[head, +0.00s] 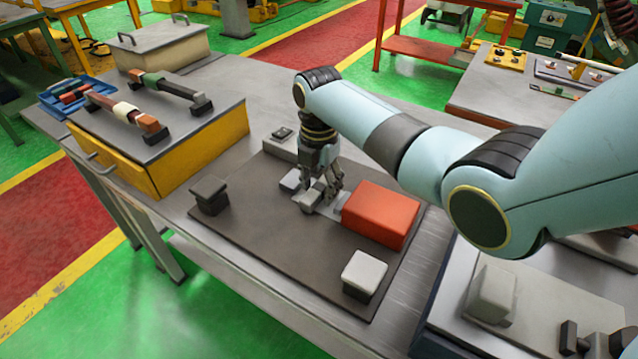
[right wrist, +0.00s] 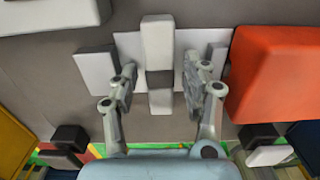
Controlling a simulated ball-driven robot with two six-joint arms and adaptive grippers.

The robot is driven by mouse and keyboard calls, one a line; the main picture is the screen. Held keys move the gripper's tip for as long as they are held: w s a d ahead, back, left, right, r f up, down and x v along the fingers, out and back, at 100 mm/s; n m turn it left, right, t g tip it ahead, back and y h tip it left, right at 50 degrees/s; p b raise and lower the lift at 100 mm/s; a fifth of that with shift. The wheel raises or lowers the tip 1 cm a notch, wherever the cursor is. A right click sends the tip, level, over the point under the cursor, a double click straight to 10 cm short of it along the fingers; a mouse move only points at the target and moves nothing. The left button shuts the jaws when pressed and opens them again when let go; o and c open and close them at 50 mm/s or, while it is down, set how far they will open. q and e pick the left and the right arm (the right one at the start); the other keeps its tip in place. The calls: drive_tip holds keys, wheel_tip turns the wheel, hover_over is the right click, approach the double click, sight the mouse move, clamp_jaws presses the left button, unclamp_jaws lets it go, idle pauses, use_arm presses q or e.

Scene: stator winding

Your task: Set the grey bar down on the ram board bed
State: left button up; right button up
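The grey bar (right wrist: 158,45) shows in the right wrist view as a light bar with a darker middle band, lying across the pale bed plate (right wrist: 185,45) of the ram board. It also shows in the head view (head: 309,199), partly hidden by my fingers. My right gripper (head: 321,190) points down over the bed. In the right wrist view its fingers (right wrist: 160,70) stand apart on both sides of the bar, with a gap on each side. Whether the bar rests fully on the plate is hard to tell. My left gripper is not in view.
An orange block (head: 380,213) stands right of the bed, and a small pale block (head: 291,180) left of it. On the brown board (head: 270,235) are a dark block (head: 210,194) and a white-topped block (head: 364,270). A yellow drawer unit (head: 205,152) stands to the left.

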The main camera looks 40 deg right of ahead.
sight(319, 186)
wheel_tip(319, 186, up, 12)
drive_tip(key=shift+r, duration=0.15)
idle(0.6)
idle(0.4)
